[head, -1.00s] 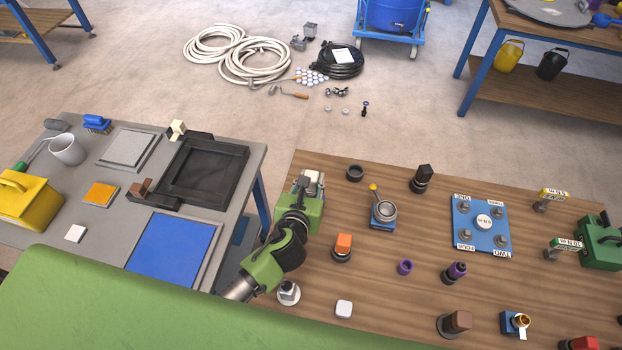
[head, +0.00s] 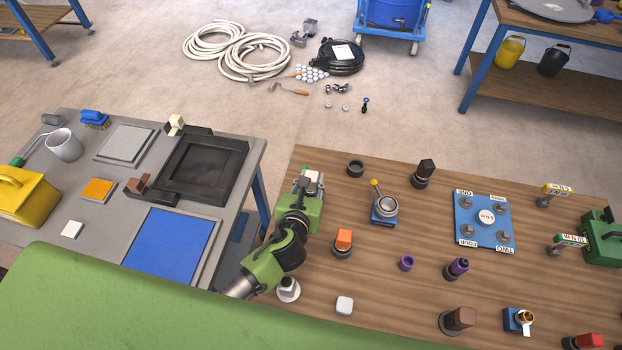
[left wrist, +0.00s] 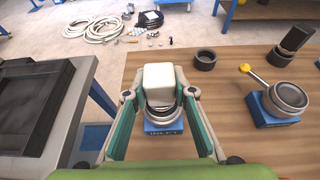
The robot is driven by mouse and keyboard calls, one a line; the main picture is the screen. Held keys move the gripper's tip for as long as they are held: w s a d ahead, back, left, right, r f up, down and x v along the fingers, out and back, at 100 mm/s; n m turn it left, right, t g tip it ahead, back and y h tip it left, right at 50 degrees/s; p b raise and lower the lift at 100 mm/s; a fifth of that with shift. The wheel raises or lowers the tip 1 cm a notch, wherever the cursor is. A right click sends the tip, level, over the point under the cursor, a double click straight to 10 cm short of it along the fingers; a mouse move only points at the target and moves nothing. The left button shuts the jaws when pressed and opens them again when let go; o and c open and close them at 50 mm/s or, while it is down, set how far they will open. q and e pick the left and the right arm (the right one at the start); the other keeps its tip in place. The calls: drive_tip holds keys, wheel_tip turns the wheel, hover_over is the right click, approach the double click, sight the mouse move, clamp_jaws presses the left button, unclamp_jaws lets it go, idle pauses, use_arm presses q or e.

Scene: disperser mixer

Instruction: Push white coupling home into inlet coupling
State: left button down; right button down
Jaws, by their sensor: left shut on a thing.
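The white coupling (left wrist: 158,78) is a pale block in the left wrist view, upright between my left gripper's fingers (left wrist: 160,95). Below it is the inlet coupling, a grey metal ring on a blue labelled base (left wrist: 163,126). The block's lower end meets the ring in the picture; how deep it sits inside I cannot tell. In the head view my left gripper (head: 309,186) is at the left part of the wooden table and hides most of the inlet coupling. A little of the white coupling shows past it. My right gripper is out of view.
A grey ring with a yellow-knobbed lever on a blue base (head: 384,208) stands to the right. A black ring (head: 355,168) and an orange-topped piece (head: 343,241) stand nearby. A grey table (head: 246,158) lies left across a gap.

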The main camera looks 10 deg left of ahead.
use_arm(q)
drive_tip(key=shift+f+b, duration=0.3)
drive_tip(key=shift+f, duration=0.15)
drive_tip(key=c, duration=1.6)
unclamp_jaws()
drive_tip(key=shift+s, duration=0.1)
drive_tip(key=v, duration=1.1)
drive_tip(key=shift+s+r, duration=0.15)
drive_tip(key=shift+s, duration=0.25)
